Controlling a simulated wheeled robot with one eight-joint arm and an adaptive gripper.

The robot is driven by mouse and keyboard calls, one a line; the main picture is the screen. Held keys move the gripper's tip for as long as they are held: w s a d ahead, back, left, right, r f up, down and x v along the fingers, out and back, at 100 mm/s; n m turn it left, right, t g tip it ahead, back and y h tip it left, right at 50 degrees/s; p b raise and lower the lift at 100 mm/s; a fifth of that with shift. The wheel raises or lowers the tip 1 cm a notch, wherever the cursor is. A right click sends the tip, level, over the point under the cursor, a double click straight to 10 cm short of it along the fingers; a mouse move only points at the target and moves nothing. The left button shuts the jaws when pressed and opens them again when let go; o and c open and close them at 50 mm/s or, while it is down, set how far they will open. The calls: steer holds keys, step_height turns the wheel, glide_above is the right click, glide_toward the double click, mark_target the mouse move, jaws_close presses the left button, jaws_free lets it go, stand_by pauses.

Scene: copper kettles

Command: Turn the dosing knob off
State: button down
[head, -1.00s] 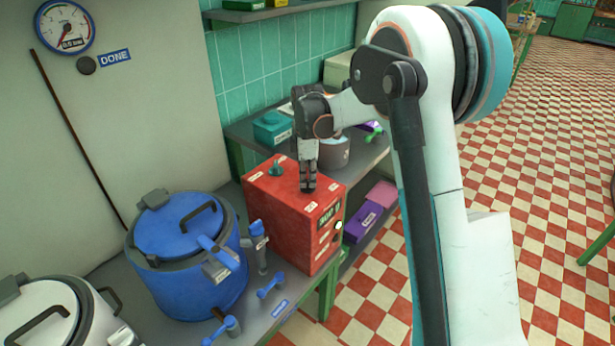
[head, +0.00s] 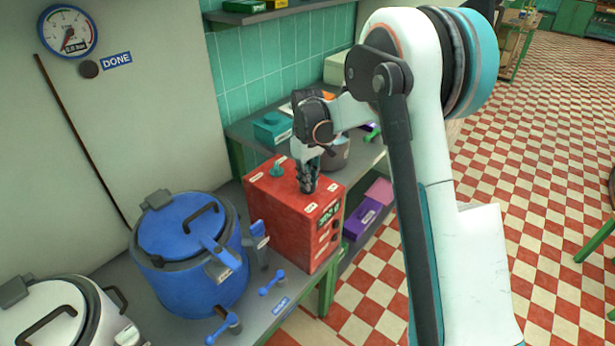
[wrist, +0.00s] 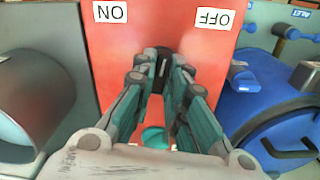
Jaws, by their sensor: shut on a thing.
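A red box (head: 292,222) stands on the bench, with its top face also in the wrist view (wrist: 165,22). A small teal part (head: 276,169) is on the box's top further left.
A blue lidded kettle (head: 190,250) stands left of the box, with a white kettle (head: 65,312) at the front left. Blue-handled valves (head: 271,283) lie between kettle and bench edge. A gauge (head: 68,31) and a DONE label (head: 117,60) are on the wall.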

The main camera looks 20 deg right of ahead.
steer(key=m+p, duration=0.1)
steer(key=m, duration=0.6)
stand_by(0.6)
steer(key=c, duration=1.6)
jaws_free()
steer(key=shift+r, duration=0.15)
step_height(320, 180, up, 12)
